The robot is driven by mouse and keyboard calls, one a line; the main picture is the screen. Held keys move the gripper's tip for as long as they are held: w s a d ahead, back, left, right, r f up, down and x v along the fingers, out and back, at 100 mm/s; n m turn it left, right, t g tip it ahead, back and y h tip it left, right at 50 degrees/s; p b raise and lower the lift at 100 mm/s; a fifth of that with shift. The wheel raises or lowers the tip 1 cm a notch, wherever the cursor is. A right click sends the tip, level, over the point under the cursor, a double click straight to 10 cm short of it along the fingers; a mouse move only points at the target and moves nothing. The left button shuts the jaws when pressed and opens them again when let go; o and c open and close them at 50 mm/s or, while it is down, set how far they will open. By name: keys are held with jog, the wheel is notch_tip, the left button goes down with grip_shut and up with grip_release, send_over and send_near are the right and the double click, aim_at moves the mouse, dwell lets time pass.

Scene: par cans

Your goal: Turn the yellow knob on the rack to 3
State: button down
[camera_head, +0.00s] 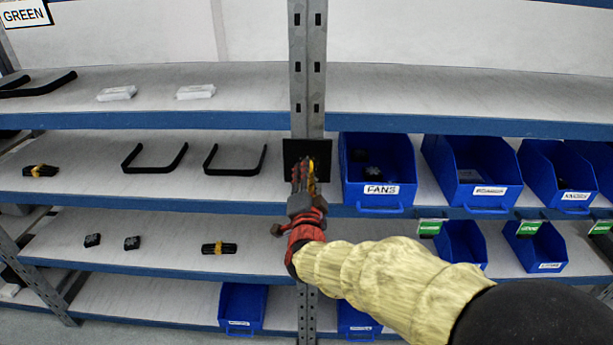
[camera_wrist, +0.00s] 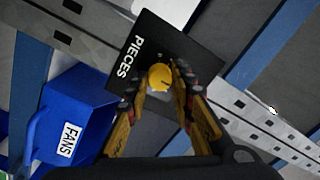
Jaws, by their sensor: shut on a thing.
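The yellow knob (camera_wrist: 159,77) sits on a black plate (camera_wrist: 196,45) with the white word PIECES, fixed to the rack's metal upright. In the wrist view my gripper (camera_wrist: 163,88) has its fingers on both sides of the knob, shut on it. In the head view my gripper (camera_head: 305,175) reaches up to the same black plate (camera_head: 293,150) on the upright. There the fingers cover most of the knob, and only a little yellow shows. I cannot read any number marks around the knob or tell where it points.
A blue bin labelled FANS (camera_head: 376,160) stands close to the right of the plate, with more blue bins (camera_head: 471,165) further right. Black handles (camera_head: 234,160) lie on the shelf to the left. Blue shelf edges (camera_head: 150,120) run across at several heights.

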jog(key=c, duration=1.6)
grip_release()
jog(key=shift+o, duration=0.3)
jog(key=s, duration=1.2)
jog(key=shift+f, duration=0.25)
